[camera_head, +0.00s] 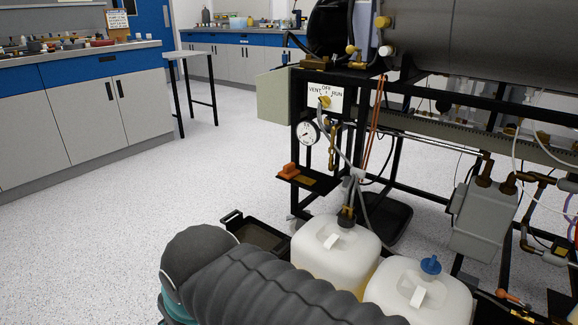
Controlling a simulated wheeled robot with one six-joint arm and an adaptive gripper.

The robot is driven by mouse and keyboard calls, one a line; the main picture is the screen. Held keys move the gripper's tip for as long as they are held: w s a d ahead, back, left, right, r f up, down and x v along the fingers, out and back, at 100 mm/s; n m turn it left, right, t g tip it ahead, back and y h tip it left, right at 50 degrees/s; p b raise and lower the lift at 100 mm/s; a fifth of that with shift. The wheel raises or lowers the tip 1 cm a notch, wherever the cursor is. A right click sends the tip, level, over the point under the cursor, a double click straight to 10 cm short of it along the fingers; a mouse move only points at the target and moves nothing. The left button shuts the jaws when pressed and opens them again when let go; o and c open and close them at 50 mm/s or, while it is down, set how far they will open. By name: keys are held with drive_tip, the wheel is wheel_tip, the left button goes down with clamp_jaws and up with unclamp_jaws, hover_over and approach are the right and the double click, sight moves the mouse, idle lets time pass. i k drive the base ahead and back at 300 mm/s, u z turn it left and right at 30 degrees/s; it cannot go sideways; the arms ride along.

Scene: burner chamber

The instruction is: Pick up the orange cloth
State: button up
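A small orange object (289,170) sits on a narrow black shelf (312,185) low on the left front of the burner frame. It may be the orange cloth, but it is too small to tell for sure. A second small orange item (508,296) lies low at the right, near the floor, and its kind is unclear. My arm's dark ribbed sleeve crosses the bottom of the view, in front of the containers. My gripper is not in view.
Two white plastic containers (330,257) stand in front of the black frame (388,80). A dark tray (259,233) lies behind my arm. A gauge (307,132) and hoses hang above the shelf. Grey cabinets (88,122) line the left. The pale floor between is clear.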

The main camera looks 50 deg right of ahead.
sight(289, 171)
drive_tip(key=z, duration=0.8)
drive_tip(key=i, duration=0.9)
drive_tip(key=z, duration=0.95)
